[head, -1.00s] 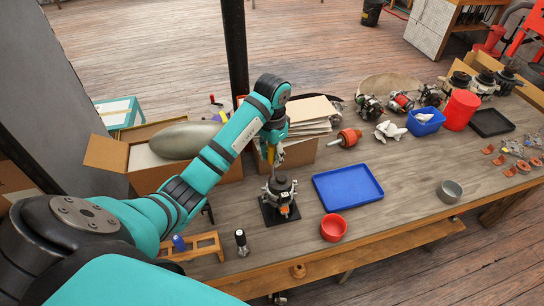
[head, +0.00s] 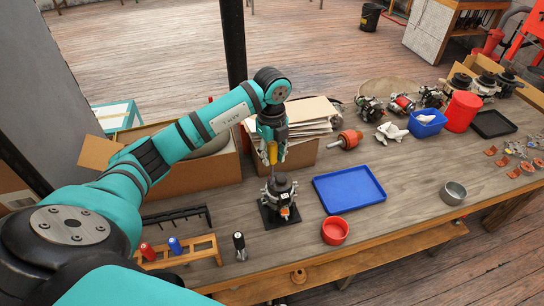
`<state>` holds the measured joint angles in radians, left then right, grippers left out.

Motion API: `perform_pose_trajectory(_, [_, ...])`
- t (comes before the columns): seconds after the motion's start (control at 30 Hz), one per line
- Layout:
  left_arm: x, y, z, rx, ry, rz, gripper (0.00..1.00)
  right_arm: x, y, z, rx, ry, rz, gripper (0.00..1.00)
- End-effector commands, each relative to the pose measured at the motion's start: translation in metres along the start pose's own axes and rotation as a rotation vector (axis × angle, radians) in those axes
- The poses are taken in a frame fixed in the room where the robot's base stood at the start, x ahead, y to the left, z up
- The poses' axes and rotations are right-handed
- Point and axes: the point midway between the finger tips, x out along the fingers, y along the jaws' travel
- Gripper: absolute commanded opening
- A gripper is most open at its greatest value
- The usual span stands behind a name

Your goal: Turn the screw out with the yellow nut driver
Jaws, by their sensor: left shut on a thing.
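My left gripper (head: 271,158) is shut on the yellow nut driver (head: 272,152) and holds it upright, shaft pointing down. It is above the alternator unit (head: 280,196), which sits on a black base plate (head: 269,216) on the workbench. The driver's tip is near the top of the unit; I cannot tell whether it touches. The screw is too small to make out. My right gripper is not in view.
A blue tray (head: 348,188) and a red bowl (head: 335,229) lie right of the unit. A wooden rack (head: 190,251) with red and blue handles and a black-handled tool (head: 239,246) stand at front left. A cardboard box (head: 205,172) is behind.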

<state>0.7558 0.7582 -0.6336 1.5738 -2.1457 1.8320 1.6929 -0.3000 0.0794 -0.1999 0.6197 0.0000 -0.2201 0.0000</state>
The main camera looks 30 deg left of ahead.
Motion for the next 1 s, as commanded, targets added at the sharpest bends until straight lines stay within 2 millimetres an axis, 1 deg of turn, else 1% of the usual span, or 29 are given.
perform_pose_trajectory(0.03, [0.002, -0.001, 0.001, 0.064, -0.004, -0.002, 0.00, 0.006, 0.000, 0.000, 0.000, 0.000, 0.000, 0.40])
perform_pose_trajectory(0.2, [0.003, -0.001, 0.001, 0.404, -0.006, -0.003, 0.00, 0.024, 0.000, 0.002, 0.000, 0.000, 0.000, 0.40])
perform_pose_trajectory(0.6, [0.003, -0.001, 0.000, 1.200, -0.005, 0.000, 0.00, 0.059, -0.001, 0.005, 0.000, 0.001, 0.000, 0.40])
perform_pose_trajectory(0.7, [0.002, -0.001, 0.000, 1.371, -0.005, 0.001, 0.00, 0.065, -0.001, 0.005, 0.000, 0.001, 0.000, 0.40])
perform_pose_trajectory(0.8, [0.001, -0.001, 0.000, 1.481, -0.002, 0.002, 0.00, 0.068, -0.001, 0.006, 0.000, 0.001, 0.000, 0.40])
perform_pose_trajectory(0.93, [0.000, -0.001, -0.001, 1.548, -0.002, 0.002, 0.00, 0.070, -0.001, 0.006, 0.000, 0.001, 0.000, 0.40])
perform_pose_trajectory(1.0, [0.002, -0.001, 0.000, 1.625, -0.004, 0.002, 0.00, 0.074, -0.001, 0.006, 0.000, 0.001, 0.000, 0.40])
